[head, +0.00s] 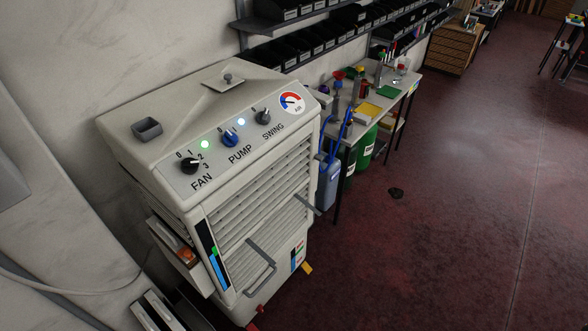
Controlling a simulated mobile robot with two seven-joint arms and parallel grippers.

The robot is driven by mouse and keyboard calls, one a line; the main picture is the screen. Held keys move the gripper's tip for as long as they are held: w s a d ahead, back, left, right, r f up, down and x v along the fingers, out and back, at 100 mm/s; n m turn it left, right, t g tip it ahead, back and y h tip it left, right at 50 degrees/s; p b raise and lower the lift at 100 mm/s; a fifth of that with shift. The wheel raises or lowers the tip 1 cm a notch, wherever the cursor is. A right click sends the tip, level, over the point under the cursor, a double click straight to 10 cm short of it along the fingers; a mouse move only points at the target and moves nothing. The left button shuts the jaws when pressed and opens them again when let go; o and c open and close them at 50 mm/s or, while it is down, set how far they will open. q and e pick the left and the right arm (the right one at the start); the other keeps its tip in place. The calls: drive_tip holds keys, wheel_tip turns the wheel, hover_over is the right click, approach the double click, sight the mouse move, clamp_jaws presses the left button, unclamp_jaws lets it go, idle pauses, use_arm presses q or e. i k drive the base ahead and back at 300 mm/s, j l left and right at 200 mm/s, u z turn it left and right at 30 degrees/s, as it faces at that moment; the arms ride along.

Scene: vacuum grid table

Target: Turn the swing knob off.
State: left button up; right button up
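The swing knob (263,117) is a small dark grey knob on the sloped panel of a white air cooler (215,95). It is the rightmost of three knobs, above the label SWING. The blue pump knob (230,139) is left of it, with a lit whitish-blue lamp (241,122) between them. The black fan knob (189,166) is farther left, with a lit green lamp (205,144) near it. The swing knob's exact setting is too small to read. No gripper shows in the head view.
A round red and blue gauge (292,102) is right of the swing knob. A grey handle (262,268) sticks out of the cooler's front. A workbench (345,108) with bottles stands behind it.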

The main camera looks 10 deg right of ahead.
sight(263, 118)
drive_tip(key=i+l+u, duration=0.2)
drive_tip(key=i+u, duration=0.25)
drive_tip(key=i+l+u, duration=0.25)
drive_tip(key=u, duration=0.2)
drive_tip(key=i+l+u, duration=0.25)
drive_tip(key=l+u, duration=0.2)
